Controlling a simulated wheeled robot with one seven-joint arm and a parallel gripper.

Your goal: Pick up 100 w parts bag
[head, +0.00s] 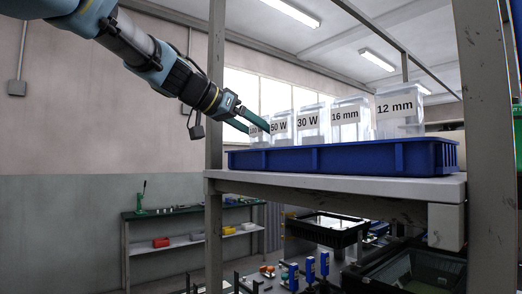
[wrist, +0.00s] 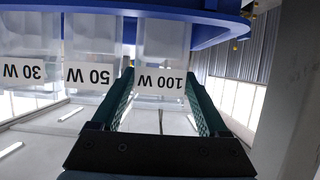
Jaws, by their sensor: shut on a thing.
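The 100 W parts bag (wrist: 160,82) is a clear bag with a white label that appears upside down in the wrist view. In the head view it is at the left end of the row, and its label (head: 254,130) is mostly hidden by my fingers. My gripper (wrist: 160,95) has its two green fingers on either side of this bag and is shut on it. In the head view my gripper (head: 256,126) reaches in from the upper left. The bag stands at the blue tray (head: 330,159); whether its base is lifted cannot be told.
The 50 W bag (head: 279,127) is close beside the held bag, then the 30 W (head: 308,122), 16 mm (head: 347,117) and 12 mm (head: 397,109) bags. The tray sits on a shelf (head: 340,187) between grey posts (head: 214,100). A workbench (head: 190,209) stands behind at left.

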